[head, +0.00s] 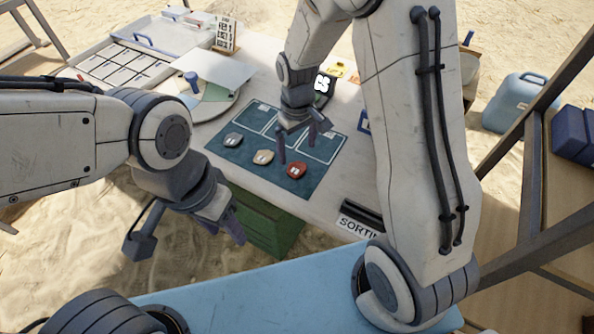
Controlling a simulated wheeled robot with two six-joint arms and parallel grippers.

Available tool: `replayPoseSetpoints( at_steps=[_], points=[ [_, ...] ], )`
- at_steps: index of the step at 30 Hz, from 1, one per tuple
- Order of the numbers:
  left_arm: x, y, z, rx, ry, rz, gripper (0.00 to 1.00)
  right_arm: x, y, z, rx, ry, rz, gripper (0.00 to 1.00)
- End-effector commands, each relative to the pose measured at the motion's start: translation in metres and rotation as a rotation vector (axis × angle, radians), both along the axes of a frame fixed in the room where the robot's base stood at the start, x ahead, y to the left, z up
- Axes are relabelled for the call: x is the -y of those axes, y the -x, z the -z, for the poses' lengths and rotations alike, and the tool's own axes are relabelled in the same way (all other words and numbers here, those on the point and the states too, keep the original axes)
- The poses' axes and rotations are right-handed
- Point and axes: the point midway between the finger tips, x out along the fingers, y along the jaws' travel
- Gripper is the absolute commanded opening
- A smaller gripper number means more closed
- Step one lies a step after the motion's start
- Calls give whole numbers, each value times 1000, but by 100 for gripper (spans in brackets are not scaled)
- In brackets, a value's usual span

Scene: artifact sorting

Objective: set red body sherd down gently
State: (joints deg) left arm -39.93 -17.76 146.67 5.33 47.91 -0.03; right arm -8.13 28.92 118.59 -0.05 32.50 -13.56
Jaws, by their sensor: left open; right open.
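The red sherd (297,170) lies on the near right part of the dark blue mat (222,170), with a small white label on it. A tan sherd (262,157) and a grey sherd (233,139) lie on the mat to its left. My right gripper (300,155) is open above the mat, its fingers pointing down just beyond the red sherd; nothing shows between them. My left gripper (238,228) is open and empty, off the table's near edge, left of the green crate.
White outlined boxes on the mat's far half are partly hidden by my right arm. A green crate (268,228) is below the table's near edge. A scale with a digital display (322,84) stands behind the mat. A divided tray (122,66) is at the far left. A sorting sign (357,226) is at right.

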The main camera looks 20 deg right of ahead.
Motion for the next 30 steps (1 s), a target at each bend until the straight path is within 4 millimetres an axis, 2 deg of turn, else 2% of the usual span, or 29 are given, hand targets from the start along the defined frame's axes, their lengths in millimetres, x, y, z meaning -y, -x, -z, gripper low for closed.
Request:
replayPoseSetpoints(
  at_steps=[3, 8, 15, 18, 26, 27, 29, 30],
  points=[
    [0, 0, 0, 0, 0, 0, 50, 1, 0, 16, -2, 0, 1, 100],
    [0, 0, 0, 0, 0, 0, 50, 1, 0, 26, -1, -1, 1, 100],
    [0, 0, -1, 0, 0, 0, 50, 3, -4, 61, -4, 0, 2, 100],
    [0, 0, 0, 0, 0, 0, 50, 2, -5, 71, -2, 0, 1, 100],
    [0, 0, 0, 0, 0, 0, 50, 2, -5, 73, 1, 0, 1, 100],
    [0, 0, 0, 0, 0, 0, 50, 2, -5, 73, 1, 0, 1, 92],
    [0, 0, 0, 0, 0, 0, 50, 2, -5, 73, 1, 0, 1, 69],
    [0, 0, 0, 0, 0, 0, 50, 2, -5, 73, 1, 0, 1, 54]
  ],
)
